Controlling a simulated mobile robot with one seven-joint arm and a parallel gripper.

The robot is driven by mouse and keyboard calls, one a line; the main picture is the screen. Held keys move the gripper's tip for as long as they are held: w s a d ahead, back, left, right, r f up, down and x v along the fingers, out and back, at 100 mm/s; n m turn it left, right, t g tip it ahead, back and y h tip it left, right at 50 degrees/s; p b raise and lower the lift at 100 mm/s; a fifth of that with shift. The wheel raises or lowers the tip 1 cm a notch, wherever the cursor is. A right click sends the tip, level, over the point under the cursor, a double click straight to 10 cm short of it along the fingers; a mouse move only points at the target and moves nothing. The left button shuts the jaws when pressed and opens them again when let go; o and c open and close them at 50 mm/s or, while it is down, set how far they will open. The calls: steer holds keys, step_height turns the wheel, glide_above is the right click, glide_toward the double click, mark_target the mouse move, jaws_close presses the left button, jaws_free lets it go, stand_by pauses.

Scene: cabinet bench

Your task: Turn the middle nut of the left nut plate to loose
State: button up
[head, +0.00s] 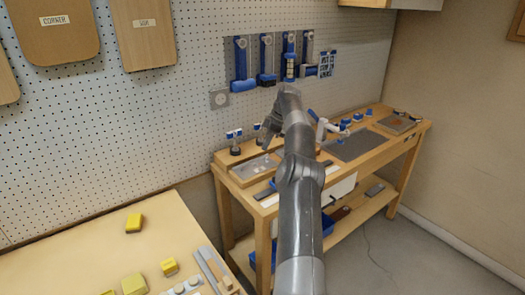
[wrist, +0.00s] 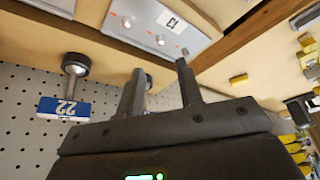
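A grey nut plate (wrist: 172,12) with a white label lies on the wooden bench, seen upside down in the wrist view. A row of silver nuts with orange marks runs across it, and the middle nut (wrist: 160,40) shows near the plate's centre. What looks like the same plate (head: 256,167) is at the left of the bench in the head view. My gripper (wrist: 160,78) is open and empty, with its two fingers apart near the plate's edge and not visibly touching a nut. In the head view my arm hides part of the bench.
A tool with a blue tag marked 22 (wrist: 64,107) stands left of my fingers in the wrist view. A pegboard (head: 200,60) holds blue tools (head: 241,65). A dark mat (head: 357,146) lies to the right.

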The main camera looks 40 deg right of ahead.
steer(key=shift+s+d+r, duration=0.2)
steer(key=shift+r, duration=0.45)
